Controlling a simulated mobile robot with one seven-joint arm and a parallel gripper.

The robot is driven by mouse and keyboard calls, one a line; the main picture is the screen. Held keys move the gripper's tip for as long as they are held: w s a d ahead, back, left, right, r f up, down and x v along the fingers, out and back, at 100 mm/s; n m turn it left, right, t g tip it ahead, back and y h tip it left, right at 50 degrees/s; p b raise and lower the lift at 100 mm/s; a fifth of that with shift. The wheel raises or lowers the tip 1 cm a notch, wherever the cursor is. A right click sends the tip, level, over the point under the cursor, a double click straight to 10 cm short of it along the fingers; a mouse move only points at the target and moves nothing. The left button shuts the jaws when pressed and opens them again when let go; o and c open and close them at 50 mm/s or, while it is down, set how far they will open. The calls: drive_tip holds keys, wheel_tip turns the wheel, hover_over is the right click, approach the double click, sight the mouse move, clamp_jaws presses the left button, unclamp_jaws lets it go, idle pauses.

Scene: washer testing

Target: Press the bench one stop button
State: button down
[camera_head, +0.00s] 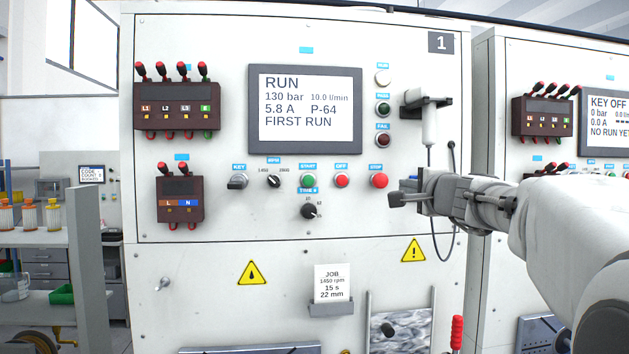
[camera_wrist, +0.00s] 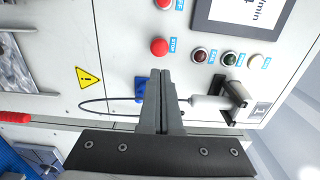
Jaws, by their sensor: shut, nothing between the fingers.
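The bench one stop button (camera_head: 379,181) is a red round button under a blue STOP label, at the right end of the control row on the white panel. It also shows in the wrist view (camera_wrist: 159,47), just above my fingertips there. My gripper (camera_head: 393,199) is shut and empty. In the head view its tips are just right of and below the stop button. In the wrist view the shut fingers (camera_wrist: 160,74) point toward the button, with a visible gap between. Whether they touch the panel, I cannot tell. The screen (camera_head: 305,110) reads RUN, 130 bar, 5.8 A, FIRST RUN.
The red OFF button (camera_head: 341,180) and the green START button (camera_head: 307,181) are left of stop. A knob (camera_head: 309,211) sits below. A grey-white handheld device (camera_head: 429,120) hangs above my gripper, its cable looping down. Bench two's panel (camera_head: 590,170) is at right.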

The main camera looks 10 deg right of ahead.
sight(382, 181)
drive_tip(key=w+p, duration=0.4)
drive_tip(key=w, duration=0.6)
drive_tip(key=shift+w+r, duration=0.1)
drive_tip(key=shift+w, duration=0.85)
